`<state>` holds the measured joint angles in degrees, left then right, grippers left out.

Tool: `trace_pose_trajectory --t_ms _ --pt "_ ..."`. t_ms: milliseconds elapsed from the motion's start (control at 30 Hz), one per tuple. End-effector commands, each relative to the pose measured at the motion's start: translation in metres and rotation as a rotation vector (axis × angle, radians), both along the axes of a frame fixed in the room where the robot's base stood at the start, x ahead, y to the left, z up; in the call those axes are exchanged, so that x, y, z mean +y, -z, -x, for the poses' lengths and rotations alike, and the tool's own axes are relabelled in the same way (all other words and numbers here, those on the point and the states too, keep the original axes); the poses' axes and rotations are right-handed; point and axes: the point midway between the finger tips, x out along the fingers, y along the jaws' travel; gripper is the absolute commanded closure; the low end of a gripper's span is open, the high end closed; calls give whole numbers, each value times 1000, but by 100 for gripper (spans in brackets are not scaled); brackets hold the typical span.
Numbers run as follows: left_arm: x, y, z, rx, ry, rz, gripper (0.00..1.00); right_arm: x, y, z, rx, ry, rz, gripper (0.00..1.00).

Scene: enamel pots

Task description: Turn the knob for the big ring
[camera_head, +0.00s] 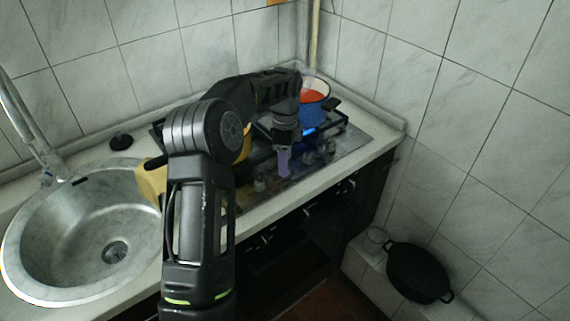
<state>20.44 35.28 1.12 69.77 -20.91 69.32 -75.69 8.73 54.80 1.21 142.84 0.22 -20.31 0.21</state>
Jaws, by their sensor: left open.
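The gas hob (345,150) is set in the counter, and my left arm covers much of it. Small knobs sit along its front edge: one (260,184) left of my gripper, others (308,158) to its right. I cannot tell which belongs to the big ring. My left gripper (284,163) is open and points down over the front strip of the hob, among the knobs. Whether it touches a knob is hidden. A blue pot (314,113) with red contents stands at the hob's back right, with a blue glow below it. My right gripper is not in view.
A round steel sink (60,235) lies to the left. A yellow vessel (152,185) is partly behind my arm. A dark lid-like disc (121,141) lies at the back of the counter. A black pan (417,272) and a glass (376,238) stand on a low ledge at right.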

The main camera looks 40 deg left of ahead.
Motion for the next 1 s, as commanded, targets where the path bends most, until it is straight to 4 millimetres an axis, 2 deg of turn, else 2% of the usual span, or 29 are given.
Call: trace_pose_trajectory --t_ms 200,400,1000 --pt "0 -37 -1 -5 1 -1 46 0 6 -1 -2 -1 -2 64" --pt "0 -59 -1 -2 0 0 46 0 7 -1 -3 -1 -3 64" --pt "-1 -61 -1 -3 -2 0 46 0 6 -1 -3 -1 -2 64"
